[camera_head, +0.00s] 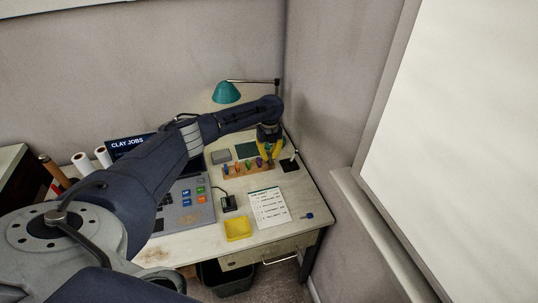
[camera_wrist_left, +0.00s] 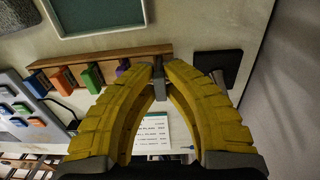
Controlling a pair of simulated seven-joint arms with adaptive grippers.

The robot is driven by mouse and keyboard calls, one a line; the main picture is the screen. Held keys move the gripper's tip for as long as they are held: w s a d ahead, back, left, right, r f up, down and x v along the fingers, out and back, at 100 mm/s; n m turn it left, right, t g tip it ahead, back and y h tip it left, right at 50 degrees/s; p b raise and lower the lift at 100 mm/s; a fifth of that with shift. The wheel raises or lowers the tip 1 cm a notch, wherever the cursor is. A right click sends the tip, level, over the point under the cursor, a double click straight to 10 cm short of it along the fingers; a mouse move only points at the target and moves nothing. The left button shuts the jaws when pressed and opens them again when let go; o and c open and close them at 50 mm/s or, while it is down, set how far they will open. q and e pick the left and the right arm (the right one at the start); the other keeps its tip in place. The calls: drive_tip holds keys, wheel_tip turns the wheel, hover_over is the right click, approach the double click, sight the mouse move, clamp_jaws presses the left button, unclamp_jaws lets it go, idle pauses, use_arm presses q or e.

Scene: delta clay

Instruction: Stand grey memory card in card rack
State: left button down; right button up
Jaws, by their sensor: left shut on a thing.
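My left gripper (camera_wrist_left: 158,66) is shut on the grey memory card (camera_wrist_left: 158,72), a small dark-grey piece between its yellow fingertips. In the head view, my left gripper (camera_head: 269,158) hangs at the right end of the card rack, and its fingers hide the card. The card rack (camera_wrist_left: 140,50) is a long brown wooden strip holding several upright coloured cards; it also shows in the head view (camera_head: 233,176). The grey card is at the rack's right end, beside the purple card (camera_wrist_left: 123,67). I cannot tell whether it sits in a slot. My right gripper is not in view.
A dark green mat (camera_wrist_left: 105,14) lies behind the rack. A black plate (camera_wrist_left: 220,64) with a grey post stands to the right. The wall is close on the right.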

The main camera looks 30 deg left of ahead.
use_arm(q)
drive_tip(key=shift+f, duration=0.8)
drive_tip(key=c, duration=1)
unclamp_jaws()
drive_tip(key=shift+r, duration=0.1)
drive_tip(key=shift+r, duration=3.45)
